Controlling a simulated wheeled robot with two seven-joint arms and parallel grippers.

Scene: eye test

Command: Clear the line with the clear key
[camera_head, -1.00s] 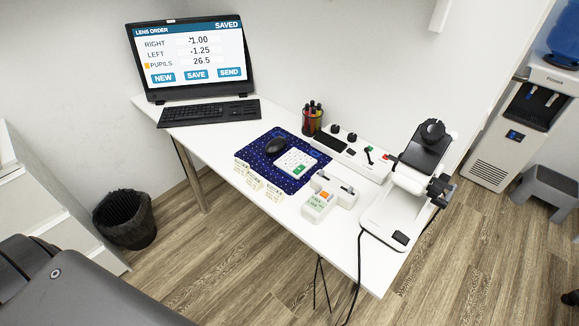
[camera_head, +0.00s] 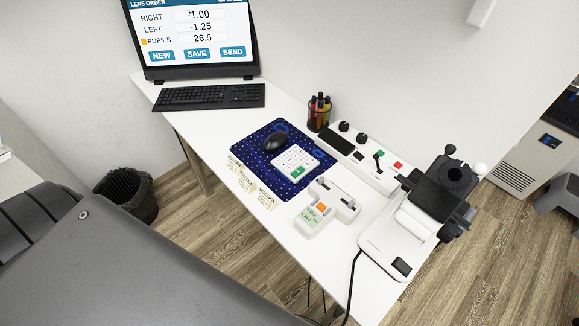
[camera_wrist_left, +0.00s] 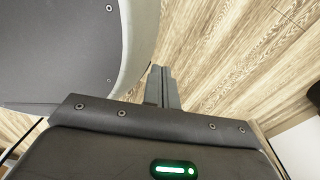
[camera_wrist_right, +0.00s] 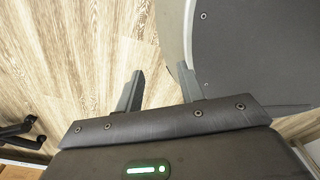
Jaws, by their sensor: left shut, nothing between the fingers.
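A white keypad (camera_head: 296,162) with a green key (camera_head: 298,173) lies on the blue patterned mat (camera_head: 321,175). Its key labels are too small to read. The monitor (camera_head: 192,32) shows a lens order: right -1.00, left -1.25 and pupils 26.5, with an orange marker beside the pupils line. Neither gripper shows in the head view. In the left wrist view my left gripper (camera_wrist_left: 160,78) is shut and empty above the wood floor. In the right wrist view my right gripper (camera_wrist_right: 158,80) is open and empty above the floor. Both are away from the keypad.
A black mouse (camera_head: 275,140) lies beside the keypad. A black keyboard (camera_head: 208,97), a pen cup (camera_head: 319,113), a white device with an orange button (camera_head: 313,217), a control panel (camera_head: 370,158) and an optical instrument (camera_head: 410,235) share the white table. A bin (camera_head: 127,196) stands on the floor.

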